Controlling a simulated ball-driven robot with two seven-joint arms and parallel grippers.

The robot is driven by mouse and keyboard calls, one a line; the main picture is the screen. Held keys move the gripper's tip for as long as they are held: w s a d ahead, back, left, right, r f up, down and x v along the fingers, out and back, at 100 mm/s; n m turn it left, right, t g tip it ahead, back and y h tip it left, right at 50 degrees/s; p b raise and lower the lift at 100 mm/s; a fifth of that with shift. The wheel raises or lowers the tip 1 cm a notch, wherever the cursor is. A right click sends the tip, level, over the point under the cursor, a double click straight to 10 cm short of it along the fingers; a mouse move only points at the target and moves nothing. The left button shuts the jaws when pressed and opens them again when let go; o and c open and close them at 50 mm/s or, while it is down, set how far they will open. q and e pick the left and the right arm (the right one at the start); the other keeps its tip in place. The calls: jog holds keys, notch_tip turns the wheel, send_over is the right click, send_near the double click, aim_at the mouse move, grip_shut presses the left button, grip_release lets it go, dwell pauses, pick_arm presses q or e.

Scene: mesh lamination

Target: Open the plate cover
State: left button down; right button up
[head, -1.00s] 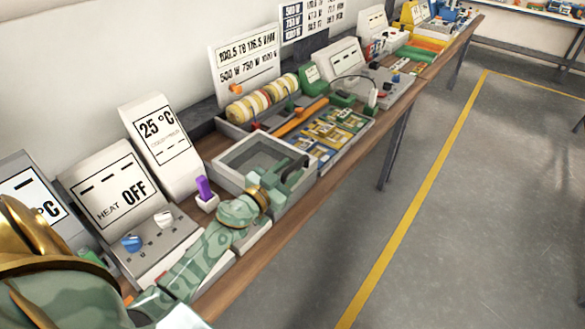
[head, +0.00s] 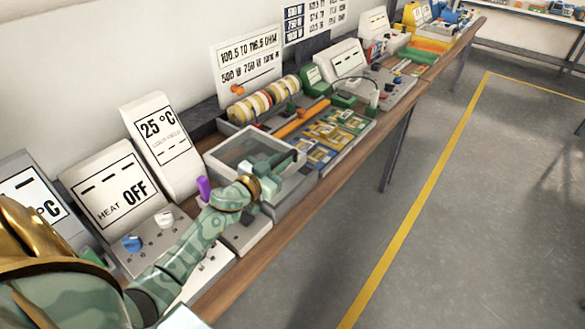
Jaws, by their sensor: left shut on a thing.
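The plate cover (head: 234,149) is a clear pane in a pale frame on the grey box in the middle of the bench. A dark green bar (head: 291,158), which looks like its handle, shows at its right side. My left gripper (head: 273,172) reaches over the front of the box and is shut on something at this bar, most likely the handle. The exact contact is hidden by the gripper itself. I cannot tell clearly whether the cover is lifted. My right gripper is not in view.
A 25 °C display (head: 159,137) and a HEAT OFF panel (head: 118,189) stand left of the box. A purple piece (head: 203,187) is close beside my left arm. Striped rolls (head: 264,101), an orange bar (head: 302,117) and a tray of coloured plates (head: 335,132) lie beyond.

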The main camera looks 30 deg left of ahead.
aim_at(256, 149)
pick_arm(q)
jog(key=a, duration=0.8)
jog(key=shift+w+a+b, duration=0.3)
jog(key=shift+a+b, duration=0.05)
jog(key=c, duration=1.4)
grip_release()
jog(key=s+a+p, duration=0.1)
jog(key=s+p, duration=0.1)
jog(key=s, duration=1.4)
jog(key=shift+s+a, duration=0.15)
jog(key=shift+a, duration=0.05)
